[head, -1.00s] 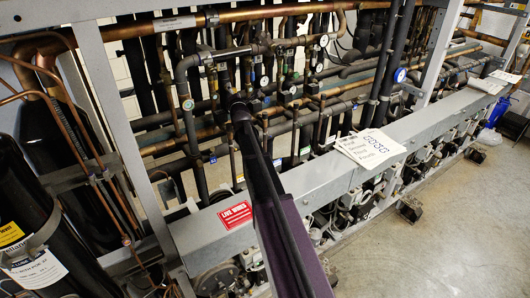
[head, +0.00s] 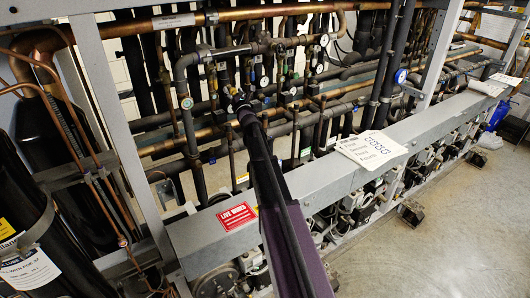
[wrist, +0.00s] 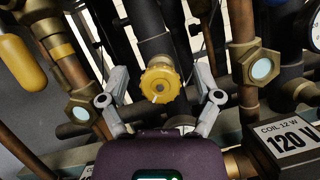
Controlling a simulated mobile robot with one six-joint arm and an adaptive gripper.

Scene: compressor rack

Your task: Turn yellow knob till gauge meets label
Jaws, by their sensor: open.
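The yellow knob (wrist: 160,83) is near the middle of the wrist view, at the end of a dark pipe, with a pale mark on its face. My gripper (wrist: 161,92) is open, with one finger on each side of the knob and a visible gap on both sides. In the head view my gripper (head: 241,100) is a small dark shape among the pipes, and the knob cannot be made out there. A gauge (wrist: 314,34) is cut off at the wrist view's right edge; its reading is not legible. Small round gauges (head: 264,81) also show in the head view, too small to read.
Brass fittings with round sight glasses (wrist: 262,69) flank the knob. A coil box marked 120 V (wrist: 288,136) is at lower right, and a yellow-capped part (wrist: 20,60) at upper left. A grey beam (head: 320,181) bears a red sign (head: 237,216) and a paper (head: 371,149).

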